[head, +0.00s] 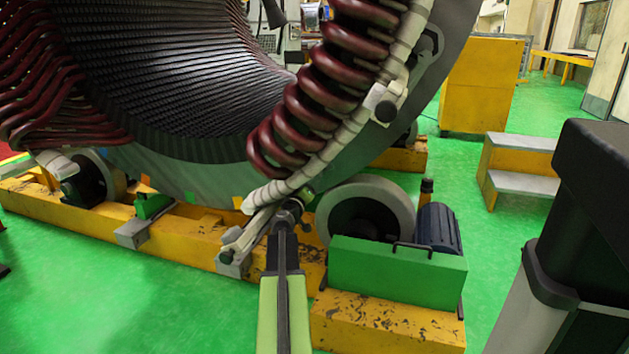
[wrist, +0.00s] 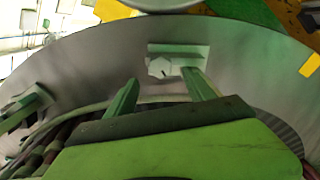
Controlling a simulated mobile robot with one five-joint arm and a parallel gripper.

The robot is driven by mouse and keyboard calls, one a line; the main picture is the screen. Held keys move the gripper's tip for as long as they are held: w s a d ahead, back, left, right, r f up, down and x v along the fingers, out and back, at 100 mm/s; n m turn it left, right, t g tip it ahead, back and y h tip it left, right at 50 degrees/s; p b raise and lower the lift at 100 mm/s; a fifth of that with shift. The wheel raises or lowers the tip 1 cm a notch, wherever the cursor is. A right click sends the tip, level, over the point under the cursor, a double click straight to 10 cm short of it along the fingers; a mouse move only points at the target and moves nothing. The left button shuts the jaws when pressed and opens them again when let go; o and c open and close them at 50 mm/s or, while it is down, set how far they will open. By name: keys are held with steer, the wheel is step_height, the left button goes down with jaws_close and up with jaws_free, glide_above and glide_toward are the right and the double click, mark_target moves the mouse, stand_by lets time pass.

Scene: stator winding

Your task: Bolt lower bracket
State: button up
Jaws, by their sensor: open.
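In the wrist view a pale grey bracket (wrist: 187,58) with a hexagonal bolt head (wrist: 160,68) sits on the grey face of the stator ring (wrist: 90,70). My gripper (wrist: 160,77) has its two green fingers apart, one to each side below the bolt head. Nothing shows between them; I cannot tell whether the fingers touch the bracket. In the head view my gripper (head: 290,207) is at the lower edge of the stator (head: 200,165), close to the lower end of the white-wrapped ring (head: 315,172). My arm's end hides the bracket there.
Dark red coils (head: 325,95) stand out above my gripper. A roller (head: 365,215) and a green motor housing (head: 395,270) are to its right. The yellow base (head: 190,240) runs below the stator. Green floor (head: 90,300) is clear at the lower left.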

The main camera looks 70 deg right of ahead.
mark_target(318, 172)
steer(key=a, duration=0.8)
steer(key=shift+s+a, duration=0.3)
steer(key=shift+a, duration=0.1)
steer(key=d+n, duration=0.6)
steer(key=d, duration=0.1)
steer(key=w+d+n, duration=0.1)
steer(key=d+n, duration=0.5)
steer(key=d, duration=0.1)
steer(key=d+n, duration=0.6)
steer(key=d, duration=0.1)
steer(key=shift+w, duration=0.25)
steer(key=shift+a, duration=0.1)
